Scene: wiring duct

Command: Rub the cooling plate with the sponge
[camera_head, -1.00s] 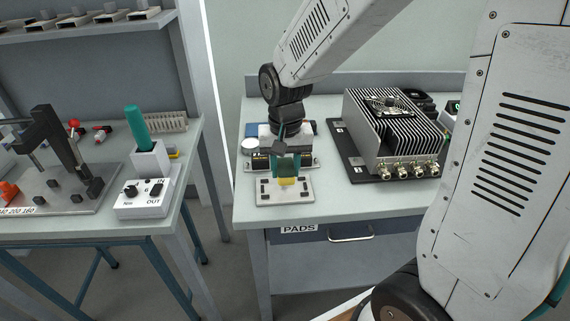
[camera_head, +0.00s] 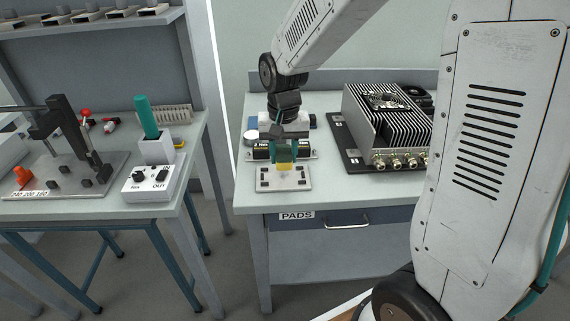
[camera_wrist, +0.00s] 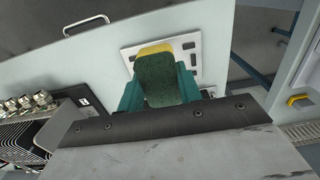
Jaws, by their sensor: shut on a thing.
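The sponge (camera_head: 284,166), green with a yellow side, is between the teal fingers of my gripper (camera_head: 284,153). My gripper is shut on it and points down. In the wrist view the sponge's green face (camera_wrist: 167,80) and yellow edge fill the space between the fingers. A flat pale plate with dark slots, which I take as the cooling plate (camera_head: 283,182), lies on the right bench near its front edge. The sponge is over the plate's back middle part. I cannot tell whether it touches. The sponge and fingers hide part of the plate (camera_wrist: 189,47).
A finned heat-sink unit with a fan (camera_head: 385,125) stands on a black base to the right. A drawer labelled PADS (camera_head: 346,216) is below. The left bench (camera_head: 105,207) holds a clamp fixture and a switch box (camera_head: 152,184).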

